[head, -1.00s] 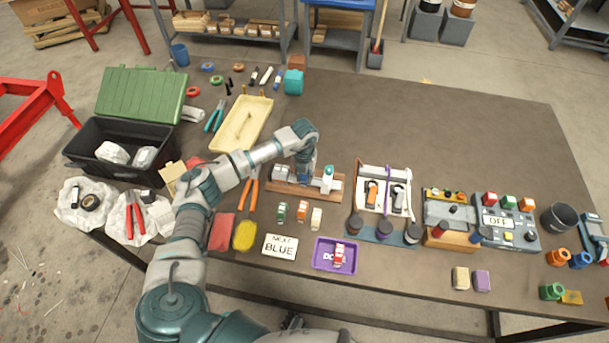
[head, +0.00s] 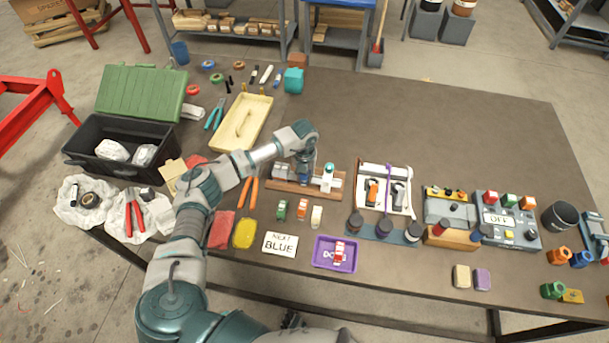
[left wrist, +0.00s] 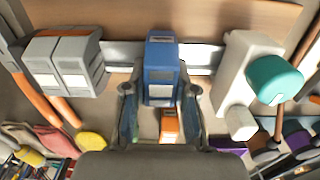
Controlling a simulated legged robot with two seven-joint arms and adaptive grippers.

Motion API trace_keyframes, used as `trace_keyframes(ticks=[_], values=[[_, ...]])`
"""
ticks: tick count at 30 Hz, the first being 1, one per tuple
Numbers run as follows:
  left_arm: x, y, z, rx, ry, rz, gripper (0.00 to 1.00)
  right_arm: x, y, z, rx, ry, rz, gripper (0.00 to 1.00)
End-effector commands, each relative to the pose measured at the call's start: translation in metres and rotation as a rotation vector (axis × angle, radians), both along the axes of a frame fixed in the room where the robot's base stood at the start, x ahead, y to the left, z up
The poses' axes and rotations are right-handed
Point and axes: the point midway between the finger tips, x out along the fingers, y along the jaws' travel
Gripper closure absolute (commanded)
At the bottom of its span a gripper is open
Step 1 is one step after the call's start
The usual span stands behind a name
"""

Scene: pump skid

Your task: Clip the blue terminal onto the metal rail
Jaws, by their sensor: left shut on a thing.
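The blue terminal (left wrist: 162,68) is held between the two fingers of my left gripper (left wrist: 160,95) in the left wrist view. In the head view my left gripper (head: 305,171) is over the wooden base with the metal rail (left wrist: 118,53). The blue terminal overlaps the rail, between grey terminals (left wrist: 65,62) on the left and a white block with a teal knob (left wrist: 240,75) on the right. Whether it is seated on the rail cannot be told. My right gripper is not in view.
Green, orange and white terminals (head: 302,208) stand in front of the base. A card reading "NEXT BLUE" (head: 280,245) and a purple tray (head: 335,254) with a red-and-white terminal lie nearer the front edge. A tool tray (head: 385,190) is close on the right.

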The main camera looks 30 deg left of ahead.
Motion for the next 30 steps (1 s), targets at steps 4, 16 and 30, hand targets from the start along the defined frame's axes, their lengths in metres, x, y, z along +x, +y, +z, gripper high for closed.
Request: trace_keyframes(ticks=[4,16,30], values=[[-0.002,-0.001,-0.005,0.0,0.007,-0.002,1.0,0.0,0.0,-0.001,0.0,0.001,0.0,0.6],[-0.003,-0.001,-0.005,0.001,0.008,-0.001,0.44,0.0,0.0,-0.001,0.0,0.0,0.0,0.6],[0.0,0.0,0.047,0.0,0.0,-0.002,0.44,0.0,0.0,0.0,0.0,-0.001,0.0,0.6]])
